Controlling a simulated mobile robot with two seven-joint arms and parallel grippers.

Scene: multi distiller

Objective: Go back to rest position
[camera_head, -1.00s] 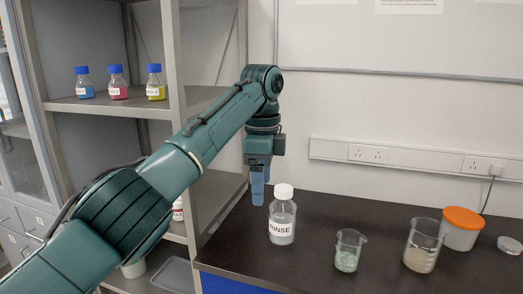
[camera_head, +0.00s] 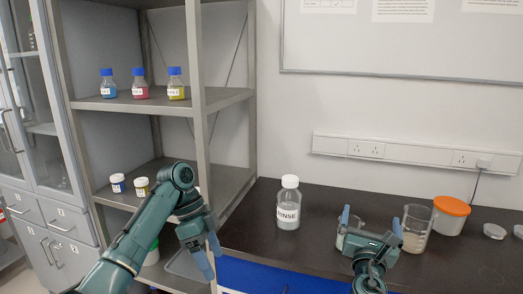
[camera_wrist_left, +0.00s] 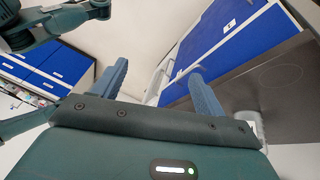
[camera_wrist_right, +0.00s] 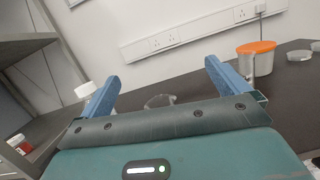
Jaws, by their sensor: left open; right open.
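My left gripper (camera_head: 208,250) is open and empty in front of the shelf, left of the bench, with its fingers pointing down in the head view. Its blue fingers (camera_wrist_left: 158,88) stand apart in the left wrist view, with nothing between them. My right gripper (camera_head: 370,226) is open over the front of the bench. Its blue fingers (camera_wrist_right: 160,82) stand apart in the right wrist view, with a glass beaker (camera_wrist_right: 160,101) beyond them. In the head view that beaker (camera_head: 342,240) is partly hidden behind the right gripper.
The RINSE bottle (camera_head: 289,205) stands upright on the dark bench (camera_head: 255,225). A taller beaker (camera_head: 417,228) and an orange-lidded jar (camera_head: 450,216) stand to the right. Blue-, red- and yellow-filled bottles (camera_head: 139,84) sit on the shelf unit (camera_head: 200,130).

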